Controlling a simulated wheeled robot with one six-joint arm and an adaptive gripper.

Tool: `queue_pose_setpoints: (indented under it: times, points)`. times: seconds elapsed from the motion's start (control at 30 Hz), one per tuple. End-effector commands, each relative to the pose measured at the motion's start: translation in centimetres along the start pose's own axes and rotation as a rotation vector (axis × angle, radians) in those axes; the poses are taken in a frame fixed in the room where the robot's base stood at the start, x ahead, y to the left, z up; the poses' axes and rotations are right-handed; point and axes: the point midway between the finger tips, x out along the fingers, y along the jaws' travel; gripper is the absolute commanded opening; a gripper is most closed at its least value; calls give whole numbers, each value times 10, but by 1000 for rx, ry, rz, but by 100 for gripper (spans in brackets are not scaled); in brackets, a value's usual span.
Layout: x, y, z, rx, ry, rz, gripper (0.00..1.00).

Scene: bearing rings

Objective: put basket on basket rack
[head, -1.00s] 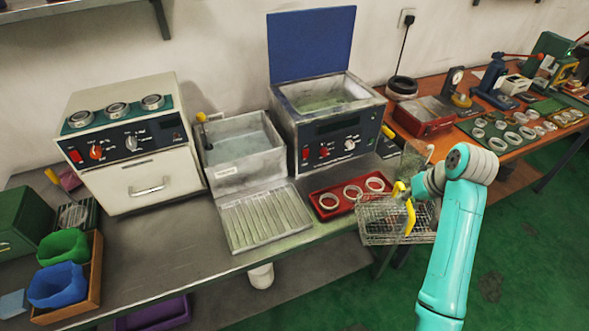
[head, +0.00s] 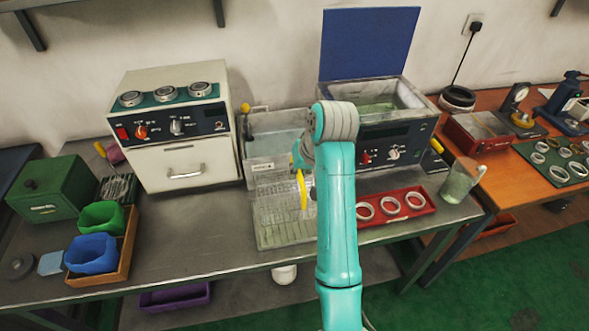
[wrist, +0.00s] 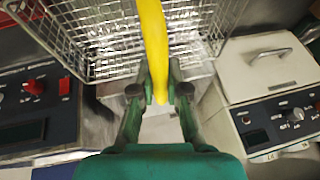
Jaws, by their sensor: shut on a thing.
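My gripper (wrist: 161,92) is shut on the yellow handle (wrist: 153,45) of the wire basket (wrist: 100,45). In the head view the basket (head: 276,190) hangs from the handle (head: 302,188) in front of the water tank (head: 275,140), overlapping the ribbed metal rack (head: 282,236). My arm hides the right part of the basket and rack. I cannot tell whether the basket touches the rack or is just above it. The basket looks empty.
A red tray (head: 415,211) with several rings lies right of the rack. The heated tank with raised blue lid (head: 368,45) stands behind it, and the cream oven (head: 180,155) stands left. A glass beaker (head: 458,185) is near the right corner. The bench (head: 200,240) left of the rack is clear.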

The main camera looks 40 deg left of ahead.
Motion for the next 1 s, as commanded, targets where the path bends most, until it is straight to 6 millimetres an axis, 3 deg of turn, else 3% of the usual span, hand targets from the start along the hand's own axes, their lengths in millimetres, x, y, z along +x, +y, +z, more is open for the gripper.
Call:
queue_pose_setpoints:
  times: [0.7, 1.0]
  points:
    - [45, 6, 18, -3, 1, -1, 0]
    - [53, 8, 22, -3, 0, -1, 0]
